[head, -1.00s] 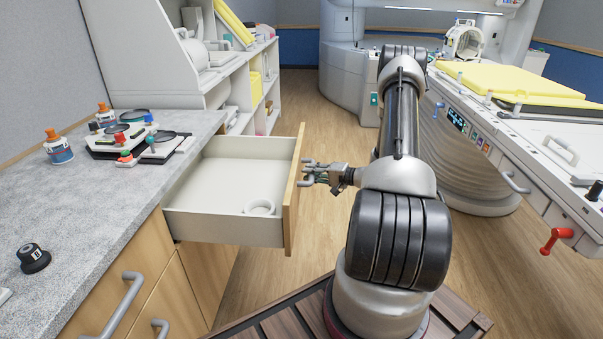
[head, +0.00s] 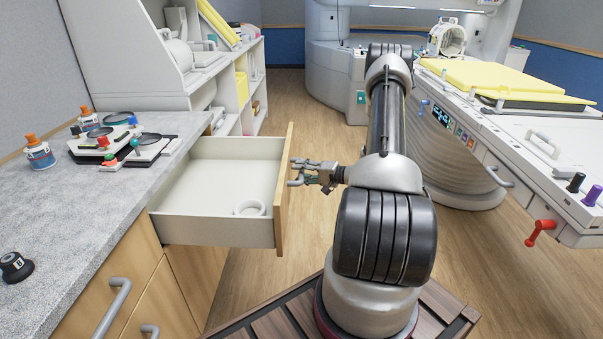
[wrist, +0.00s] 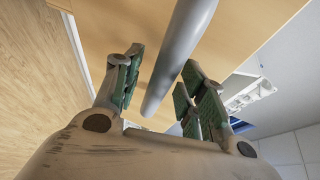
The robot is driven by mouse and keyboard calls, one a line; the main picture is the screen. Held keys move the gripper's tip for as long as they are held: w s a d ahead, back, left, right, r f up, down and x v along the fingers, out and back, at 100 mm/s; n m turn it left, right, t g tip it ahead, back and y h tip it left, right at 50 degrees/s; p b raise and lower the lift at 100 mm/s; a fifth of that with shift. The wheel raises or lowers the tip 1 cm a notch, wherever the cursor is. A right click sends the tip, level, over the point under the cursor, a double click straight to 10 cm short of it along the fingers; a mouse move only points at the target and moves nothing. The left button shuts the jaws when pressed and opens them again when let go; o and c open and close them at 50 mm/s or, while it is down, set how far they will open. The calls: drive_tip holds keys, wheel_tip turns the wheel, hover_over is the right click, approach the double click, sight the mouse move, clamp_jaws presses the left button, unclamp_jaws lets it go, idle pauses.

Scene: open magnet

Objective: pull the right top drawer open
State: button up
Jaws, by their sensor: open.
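The top drawer (head: 215,227) under the counter stands well open, with grey inner walls and a wooden front (head: 284,190). A white ring-shaped roll (head: 249,208) lies inside it near the front. My gripper (head: 302,173) is at the outer side of the drawer front. In the wrist view, the grey bar handle (wrist: 178,55) runs between the two spread fingers of my gripper (wrist: 158,88), against the wooden face. The fingers are open, one on each side of the bar. From the head, the handle is largely hidden by the fingers.
The grey counter (head: 60,220) holds bottles, a small device (head: 120,140) and a black knob (head: 15,267). White shelves (head: 215,90) stand behind. A patient table (head: 530,150) with a red lever (head: 540,232) is on the right. Wooden floor (head: 290,110) is clear beyond the drawer.

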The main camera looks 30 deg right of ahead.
drive_tip(key=v, duration=1.1)
drive_tip(key=shift+s+d, duration=0.25)
drive_tip(key=shift+s, duration=0.05)
drive_tip(key=shift+r, duration=0.1)
